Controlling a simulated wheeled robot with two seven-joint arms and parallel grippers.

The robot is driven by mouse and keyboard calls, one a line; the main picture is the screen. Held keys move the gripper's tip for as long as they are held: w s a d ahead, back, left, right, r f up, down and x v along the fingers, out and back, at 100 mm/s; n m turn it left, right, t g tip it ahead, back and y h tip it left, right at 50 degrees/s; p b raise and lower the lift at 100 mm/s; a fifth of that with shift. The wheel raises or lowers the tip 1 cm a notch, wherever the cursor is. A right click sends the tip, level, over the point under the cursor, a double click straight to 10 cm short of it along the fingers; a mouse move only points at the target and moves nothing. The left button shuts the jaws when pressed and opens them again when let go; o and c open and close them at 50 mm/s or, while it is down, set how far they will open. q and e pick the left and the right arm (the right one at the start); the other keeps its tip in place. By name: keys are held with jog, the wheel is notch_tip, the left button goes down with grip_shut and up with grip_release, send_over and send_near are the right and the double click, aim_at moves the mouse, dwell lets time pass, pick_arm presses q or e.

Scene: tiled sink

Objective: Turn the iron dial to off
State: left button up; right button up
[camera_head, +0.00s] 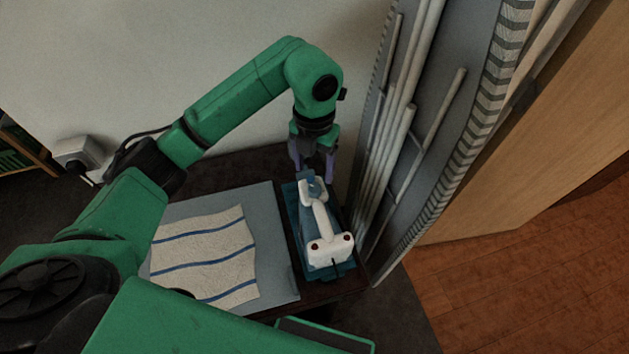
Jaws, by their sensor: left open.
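The iron (321,220) is white and blue and lies on a teal rest (292,209) on the dark table. Its handle runs lengthwise, and its near end is a wide white part with two dark reddish spots. The dial is too small to tell, and so is its setting. My left gripper (314,172) points down over the far end of the iron, with purplish fingers apart on either side of the iron's white far part. I cannot tell whether the fingers touch it. My right gripper is not in view.
A grey board (273,238) with a white, blue-striped cloth (206,259) lies left of the iron. A tall grey panel with pale rods (385,150) stands close on the right. A wall is behind; wooden floor (520,270) shows at right.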

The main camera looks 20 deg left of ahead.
aim_at(314, 188)
pick_arm(q)
notch_tip(314, 188, down, 6)
jog(key=shift+w+r+p, duration=0.1)
jog(key=shift+r+p, duration=0.05)
jog(key=shift+p, duration=0.35)
jog(key=shift+f, duration=0.55)
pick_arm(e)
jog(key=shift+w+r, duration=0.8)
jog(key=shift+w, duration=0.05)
pick_arm(q)
grip_shut()
